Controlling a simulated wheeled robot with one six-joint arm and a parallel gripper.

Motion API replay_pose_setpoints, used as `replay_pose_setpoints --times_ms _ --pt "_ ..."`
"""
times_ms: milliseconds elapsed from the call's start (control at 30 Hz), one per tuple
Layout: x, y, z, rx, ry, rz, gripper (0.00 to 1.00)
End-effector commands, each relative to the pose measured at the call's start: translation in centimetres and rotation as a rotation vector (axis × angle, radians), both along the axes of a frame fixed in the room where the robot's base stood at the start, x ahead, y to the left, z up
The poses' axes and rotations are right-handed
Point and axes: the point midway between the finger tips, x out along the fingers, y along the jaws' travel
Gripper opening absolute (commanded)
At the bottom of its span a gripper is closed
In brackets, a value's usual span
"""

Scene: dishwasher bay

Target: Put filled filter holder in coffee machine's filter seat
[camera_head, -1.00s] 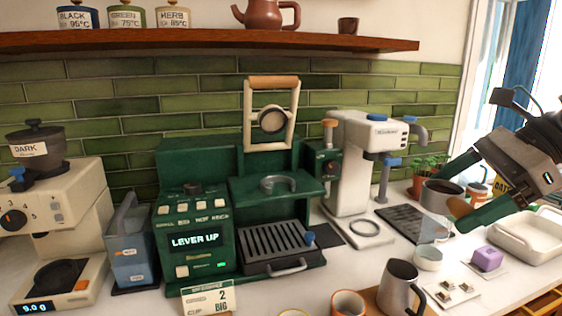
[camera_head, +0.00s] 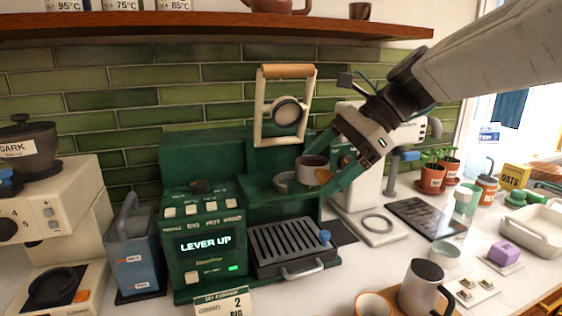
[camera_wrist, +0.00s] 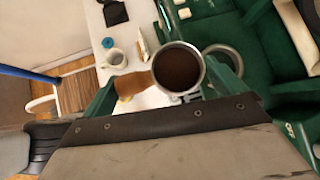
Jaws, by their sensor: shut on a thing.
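The filter holder (camera_head: 313,161) is a grey round cup with a wooden handle (camera_wrist: 133,84). In the wrist view the cup is filled with dark brown coffee (camera_wrist: 178,70). My gripper (camera_head: 338,178) is shut on the holder, with a green finger on each side. The green coffee machine (camera_head: 200,232) has a grey, open ring-shaped filter seat (camera_head: 281,184) on its shelf. The holder is just right of the seat and looks slightly higher; I cannot tell whether they touch. The seat ring shows beside the cup in the wrist view (camera_wrist: 232,58). The holder looks about level.
The lever frame (camera_head: 287,108) stands raised above the seat, and the display reads LEVER UP. A drip tray (camera_head: 290,250) lies below. A white machine (camera_head: 365,190) stands close on the right, behind my gripper. A steel jug (camera_head: 422,285) is in front.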

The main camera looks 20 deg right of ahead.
Motion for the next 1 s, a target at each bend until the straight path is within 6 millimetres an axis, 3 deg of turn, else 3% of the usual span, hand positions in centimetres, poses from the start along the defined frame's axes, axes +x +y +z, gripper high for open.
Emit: replay_pose_setpoints --times_ms 367,900,1000 --pt "4.0 0.0 -1.3 0.0 0.0 0.0 0.7" --pt "10.0 -0.2 -1.2 0.0 -0.001 -0.002 0.7" --pt "9.8 -0.2 -2.5 0.001 0.002 -0.005 0.7"
